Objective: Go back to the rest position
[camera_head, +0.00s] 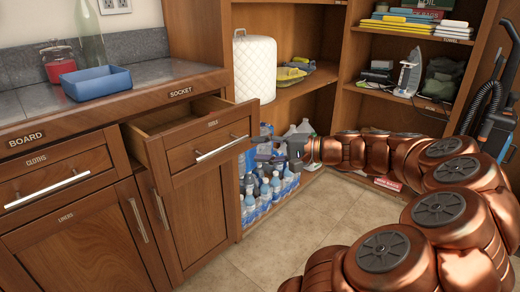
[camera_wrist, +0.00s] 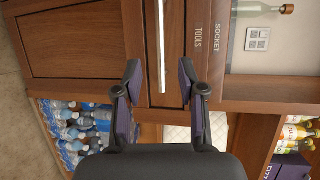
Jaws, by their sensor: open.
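My copper-coloured arm reaches in from the right in the head view. My gripper (camera_head: 296,150) is at its end, in front of the lower shelves and beside the open drawer. In the wrist view my gripper (camera_wrist: 160,76) is open, with nothing between its two dark fingers. The fingers point toward the wooden drawer front (camera_wrist: 177,50) and its long handle. The bottled water (camera_head: 265,193) stands as a group of blue-capped bottles on the bottom shelf, below my gripper. The bottles (camera_wrist: 85,125) also show at the lower left of the wrist view, apart from the fingers.
The drawer (camera_head: 205,140) under the counter is pulled out close to my gripper. A blue tray (camera_head: 96,83) sits on the counter. A white quilted item (camera_head: 254,68) and an iron (camera_head: 408,75) stand on shelves. The tiled floor (camera_head: 310,220) is clear in the middle.

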